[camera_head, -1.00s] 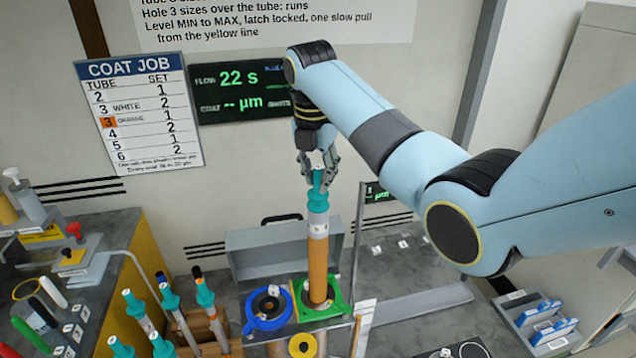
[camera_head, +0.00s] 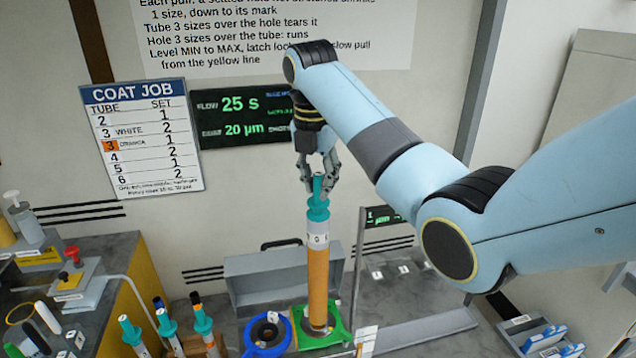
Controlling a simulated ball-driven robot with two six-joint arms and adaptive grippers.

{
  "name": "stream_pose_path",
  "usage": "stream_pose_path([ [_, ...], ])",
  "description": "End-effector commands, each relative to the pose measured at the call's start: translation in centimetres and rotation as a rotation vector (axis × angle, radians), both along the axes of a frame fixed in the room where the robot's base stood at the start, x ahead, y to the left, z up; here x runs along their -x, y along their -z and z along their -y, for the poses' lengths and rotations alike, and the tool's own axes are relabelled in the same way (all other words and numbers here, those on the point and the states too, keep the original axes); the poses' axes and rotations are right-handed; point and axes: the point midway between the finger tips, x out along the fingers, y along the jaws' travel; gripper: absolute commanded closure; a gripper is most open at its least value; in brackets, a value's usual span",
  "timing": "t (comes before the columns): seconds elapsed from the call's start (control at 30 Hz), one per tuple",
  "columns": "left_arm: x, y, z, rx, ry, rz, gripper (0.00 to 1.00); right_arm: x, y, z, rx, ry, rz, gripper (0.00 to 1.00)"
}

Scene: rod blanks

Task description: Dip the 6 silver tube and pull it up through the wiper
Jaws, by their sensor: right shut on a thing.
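The tube (camera_head: 318,270) stands upright, with a pale silver band and a printed label near its top and an orange-coated length below. Its teal handle (camera_head: 318,203) is on top. My right gripper (camera_head: 318,182) is shut on the top of this handle. The tube's lower end is at the green ring (camera_head: 340,337), which surrounds it; I cannot tell whether its tip is clear of the opening. A blue ring (camera_head: 250,345) with a dark centre sits beside it to the left. My left gripper is not in view.
Several teal-handled tubes (camera_head: 203,322) stand at lower left. A grey case (camera_head: 250,283) lies behind the rings. The wall display (camera_head: 243,117) reads 25 s and 20 µm. The COAT JOB sheet (camera_head: 143,150) hangs left of it. Blue boxes (camera_head: 545,338) are at lower right.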

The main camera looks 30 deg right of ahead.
Motion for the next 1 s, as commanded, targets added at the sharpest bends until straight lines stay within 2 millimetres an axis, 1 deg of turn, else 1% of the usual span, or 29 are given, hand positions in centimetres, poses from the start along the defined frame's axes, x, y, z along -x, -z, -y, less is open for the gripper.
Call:
stream_pose_path([
  [0.17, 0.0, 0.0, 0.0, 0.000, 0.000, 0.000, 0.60, 0.0, -0.4, 0.0, 0.000, 0.000, 0.001, 1.00],
  [0.63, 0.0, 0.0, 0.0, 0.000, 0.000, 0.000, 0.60, 0.0, -3.3, 0.0, 0.001, 0.000, 0.001, 1.00],
  [1.0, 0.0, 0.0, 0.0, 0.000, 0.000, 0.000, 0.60, 0.0, -3.5, 0.0, 0.000, 0.000, 0.000, 1.00],
])
